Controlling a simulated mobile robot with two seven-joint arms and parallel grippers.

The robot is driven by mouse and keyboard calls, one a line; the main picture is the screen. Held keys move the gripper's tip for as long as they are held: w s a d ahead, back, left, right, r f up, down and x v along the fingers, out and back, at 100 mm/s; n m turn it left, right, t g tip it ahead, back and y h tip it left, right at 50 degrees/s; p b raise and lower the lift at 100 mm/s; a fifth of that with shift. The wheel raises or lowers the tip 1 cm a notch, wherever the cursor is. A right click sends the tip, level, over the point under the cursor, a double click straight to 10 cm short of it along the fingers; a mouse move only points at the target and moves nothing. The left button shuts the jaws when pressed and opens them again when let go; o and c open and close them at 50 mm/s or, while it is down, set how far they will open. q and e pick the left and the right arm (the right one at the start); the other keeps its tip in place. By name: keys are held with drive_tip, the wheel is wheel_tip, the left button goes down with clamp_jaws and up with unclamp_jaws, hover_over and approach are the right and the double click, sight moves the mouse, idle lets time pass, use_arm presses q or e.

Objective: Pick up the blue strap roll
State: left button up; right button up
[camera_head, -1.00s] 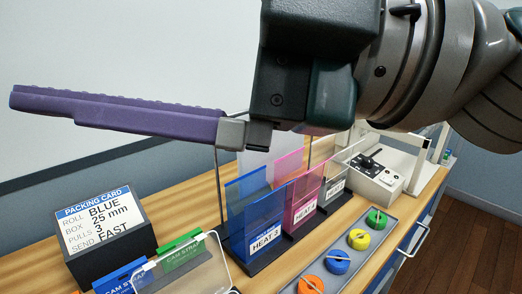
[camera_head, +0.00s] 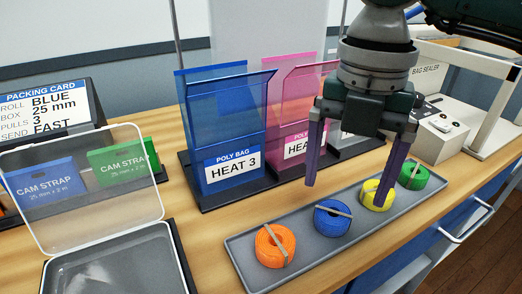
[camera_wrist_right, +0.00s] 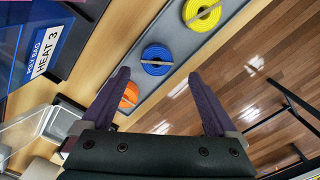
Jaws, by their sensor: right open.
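The blue strap roll (camera_head: 332,217) lies flat in a long grey tray (camera_head: 304,238), between the orange roll (camera_head: 274,245) and the yellow roll (camera_head: 376,195). A tan band crosses its top. My right gripper (camera_head: 345,196) is open and empty, pointing down above the tray, its purple fingers apart. In the head view one finger overlaps the yellow roll. In the right wrist view the blue roll (camera_wrist_right: 157,58) shows just beyond the gap between the fingertips (camera_wrist_right: 158,75); one finger partly covers the orange roll. My left gripper is not in view.
A green roll (camera_head: 414,176) lies at the tray's far end. Poly bag holders (camera_head: 232,130) stand behind the tray. A clear-lidded box (camera_head: 115,270), strap cartons and the packing card (camera_head: 45,112) are at left. The bag sealer (camera_head: 436,130) is at back right.

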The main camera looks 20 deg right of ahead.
sight(334, 212)
drive_tip(key=f, duration=0.5)
drive_tip(key=shift+w+a+f, duration=0.15)
drive_tip(key=shift+w, duration=0.05)
drive_tip(key=shift+c, duration=0.2)
drive_tip(key=c, duration=1.4)
